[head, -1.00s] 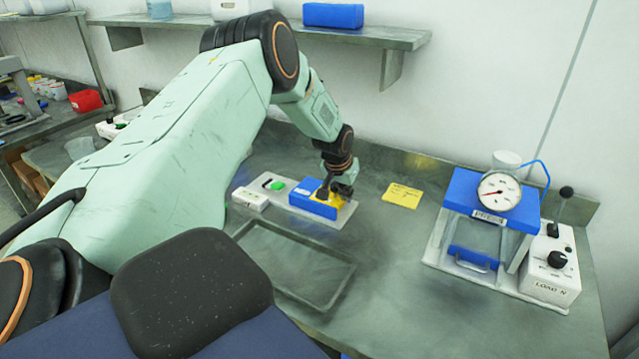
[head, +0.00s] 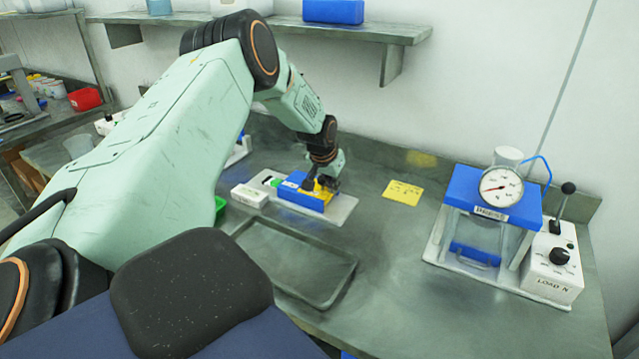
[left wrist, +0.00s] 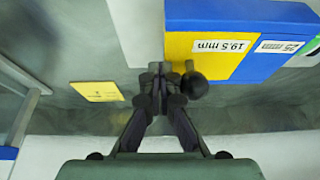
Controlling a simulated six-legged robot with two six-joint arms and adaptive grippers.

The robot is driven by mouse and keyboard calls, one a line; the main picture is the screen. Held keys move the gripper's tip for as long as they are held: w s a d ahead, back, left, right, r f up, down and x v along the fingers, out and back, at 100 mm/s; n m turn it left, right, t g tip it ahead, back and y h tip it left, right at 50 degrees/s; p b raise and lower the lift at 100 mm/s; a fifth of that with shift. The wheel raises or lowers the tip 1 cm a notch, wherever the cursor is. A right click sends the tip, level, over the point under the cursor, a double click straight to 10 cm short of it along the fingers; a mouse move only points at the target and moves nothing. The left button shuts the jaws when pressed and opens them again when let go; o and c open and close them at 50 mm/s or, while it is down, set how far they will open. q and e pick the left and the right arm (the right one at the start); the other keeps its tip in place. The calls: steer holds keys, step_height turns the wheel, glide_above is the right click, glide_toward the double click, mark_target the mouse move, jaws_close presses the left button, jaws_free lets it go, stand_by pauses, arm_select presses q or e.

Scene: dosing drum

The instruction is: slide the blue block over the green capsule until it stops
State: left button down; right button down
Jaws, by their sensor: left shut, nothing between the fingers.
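The blue block (head: 300,196) lies on a pale plate (head: 341,211) on the bench, with a yellow section at its right end. The left wrist view shows the blue block (left wrist: 240,12) with a yellow face labelled 19.5 mm. The green capsule (head: 275,182) shows only in part at the block's left end; a green strip (left wrist: 304,57) also shows at the right edge of the wrist view. My left gripper (head: 326,184) is shut and empty at the block's yellow end, beside a black knob (left wrist: 195,86). I cannot tell whether its fingertips touch the block. My right gripper is not in view.
A white box (head: 249,195) stands left of the plate. An empty shallow tray (head: 345,285) lies in front. A yellow note (head: 403,191) lies to the right, and a blue press with a gauge (head: 500,188) stands farther right. Bench between note and press is clear.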

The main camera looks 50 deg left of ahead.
mark_target(299, 183)
arm_select(q)
steer(key=shift+s+a+b, duration=0.3)
steer(key=shift+a+b, duration=0.1)
steer(key=shift+a, duration=0.6)
steer(key=shift+s+a+b, duration=0.35)
steer(key=shift+a, duration=0.6)
steer(key=shift+s+a+b, duration=0.3)
steer(key=shift+a+b, duration=0.1)
steer(key=shift+a, duration=0.6)
steer(key=shift+s+a+b, duration=0.25)
steer(key=shift+a+b, duration=0.2)
steer(key=shift+a, duration=0.35)
steer(key=shift+s+a+b, duration=0.25)
steer(key=shift+a+b, duration=0.2)
steer(key=shift+a, duration=0.35)
steer(key=shift+s+a+b, duration=0.25)
steer(key=shift+a+b, duration=0.2)
steer(key=shift+a, duration=0.35)
steer(key=shift+d, duration=0.15)
steer(key=shift+w+d+p, duration=0.25)
steer(key=shift+d+p, duration=0.4)
steer(key=shift+p, duration=0.15)
step_height(299, 183, up, 8)
steer(key=p, duration=0.7)
steer(key=shift+p, duration=0.3)
steer(key=shift+a, duration=0.1)
